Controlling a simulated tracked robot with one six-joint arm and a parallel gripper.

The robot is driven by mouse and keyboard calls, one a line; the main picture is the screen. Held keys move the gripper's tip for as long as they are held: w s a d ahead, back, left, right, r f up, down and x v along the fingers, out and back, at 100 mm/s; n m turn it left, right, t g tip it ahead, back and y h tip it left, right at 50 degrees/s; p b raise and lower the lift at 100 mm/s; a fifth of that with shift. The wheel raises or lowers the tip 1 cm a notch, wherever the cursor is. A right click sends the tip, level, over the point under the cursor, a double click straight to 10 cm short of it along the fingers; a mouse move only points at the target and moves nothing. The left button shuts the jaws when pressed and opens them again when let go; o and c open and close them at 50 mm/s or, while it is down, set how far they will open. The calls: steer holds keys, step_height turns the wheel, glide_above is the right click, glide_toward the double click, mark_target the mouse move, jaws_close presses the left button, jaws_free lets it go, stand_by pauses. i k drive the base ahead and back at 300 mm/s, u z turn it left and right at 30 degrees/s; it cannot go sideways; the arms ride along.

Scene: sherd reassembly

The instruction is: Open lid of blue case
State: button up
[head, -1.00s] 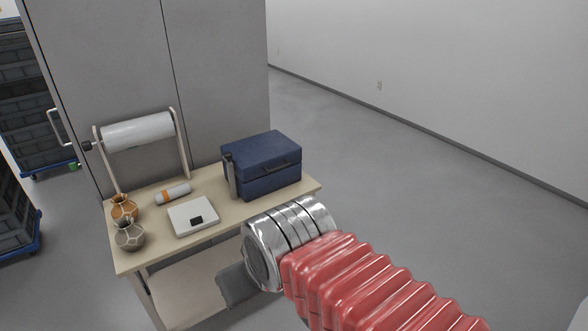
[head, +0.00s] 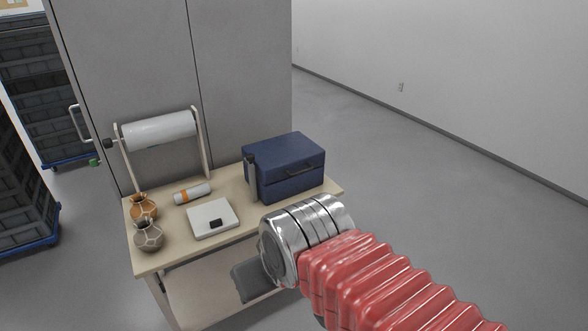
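The blue case (head: 287,160) stands on the right end of the table, with its lid down. A dark handle (head: 305,171) is on its front face.
The wooden table (head: 165,255) also holds a white scale (head: 205,221), an orange-banded roll (head: 192,193), two jars (head: 142,207) (head: 148,237) and a paper roll stand (head: 157,131). A grey cabinet (head: 245,70) stands behind. The floor to the right is clear.

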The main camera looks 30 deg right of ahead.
mark_target(277, 159)
steer(key=i, duration=0.85)
steer(key=z, duration=0.05)
